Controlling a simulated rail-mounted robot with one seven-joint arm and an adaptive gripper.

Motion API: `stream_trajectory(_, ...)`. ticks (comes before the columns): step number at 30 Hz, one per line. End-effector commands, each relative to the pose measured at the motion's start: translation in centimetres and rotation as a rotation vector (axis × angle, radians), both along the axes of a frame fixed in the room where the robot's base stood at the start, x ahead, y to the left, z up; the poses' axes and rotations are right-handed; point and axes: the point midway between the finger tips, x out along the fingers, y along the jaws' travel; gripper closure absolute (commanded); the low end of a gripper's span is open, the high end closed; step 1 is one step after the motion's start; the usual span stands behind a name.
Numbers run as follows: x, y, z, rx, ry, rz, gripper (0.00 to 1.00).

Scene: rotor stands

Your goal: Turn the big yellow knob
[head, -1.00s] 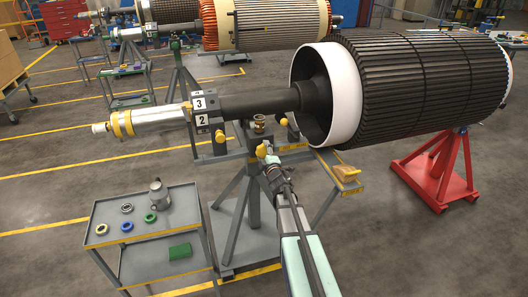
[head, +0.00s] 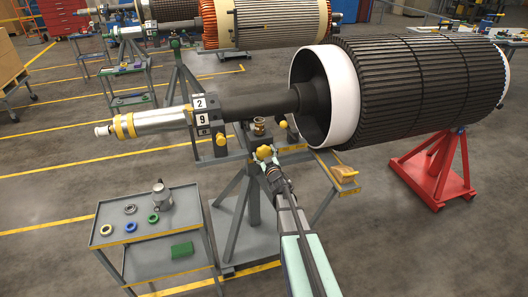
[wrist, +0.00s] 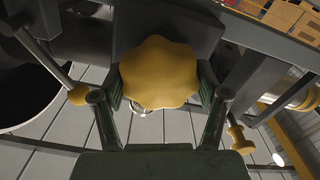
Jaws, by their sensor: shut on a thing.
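The big yellow knob (wrist: 158,74) has a scalloped edge and fills the middle of the wrist view. My gripper (wrist: 160,88) has a finger on each side of it and is shut on it. In the head view the knob (head: 264,152) sits on the grey stand below the rotor shaft, with my gripper (head: 267,160) against it. The number block (head: 201,111) on the stand shows 2 above 9, with a dark lower face I cannot read. The knob's far side is hidden.
A smaller yellow knob (head: 221,139) is left of my gripper, and a brass fitting (head: 259,127) is just above. The large dark rotor (head: 425,90) lies to the right on a red stand (head: 437,170). A grey cart (head: 150,230) with rings stands at left.

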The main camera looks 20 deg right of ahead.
Motion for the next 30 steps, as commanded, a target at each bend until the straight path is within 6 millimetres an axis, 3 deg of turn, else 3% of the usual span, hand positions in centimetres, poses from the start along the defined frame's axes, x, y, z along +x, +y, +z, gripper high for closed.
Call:
stream_trajectory(15, 0.22, -0.14, 0.37, 0.398, -0.062, 0.003, 0.61)
stream_trajectory(30, 0.20, -0.16, 0.26, 0.505, -0.077, 0.003, 0.61)
